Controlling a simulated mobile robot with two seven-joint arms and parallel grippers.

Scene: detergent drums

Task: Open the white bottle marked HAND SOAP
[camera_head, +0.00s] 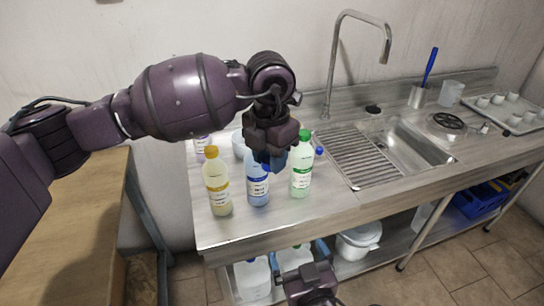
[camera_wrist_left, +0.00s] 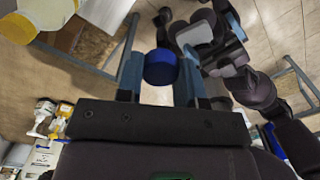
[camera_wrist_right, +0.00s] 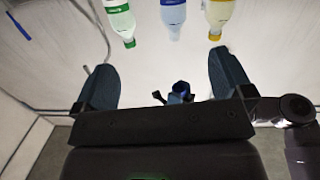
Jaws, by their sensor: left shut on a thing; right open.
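My left gripper (camera_head: 272,162) is shut on a blue cap (camera_wrist_left: 160,67) in the left wrist view. It is just above and in front of a bottle with pale blue contents (camera_head: 257,188). In the right wrist view this bottle's neck (camera_wrist_right: 174,36) looks pale and capless. I cannot read HAND SOAP on any label. A pale bottle with a purple label (camera_head: 202,147) stands further back, partly hidden. My right gripper (camera_head: 297,252) is open and empty, low in front of the counter edge.
A yellow-capped bottle (camera_head: 217,182) and a green-capped bottle (camera_head: 301,165) flank the blue one closely. A small blue item (camera_head: 319,150) lies behind the green bottle. The sink (camera_head: 410,150) and tap (camera_head: 335,65) are to the right. White jugs (camera_head: 252,278) stand on the lower shelf.

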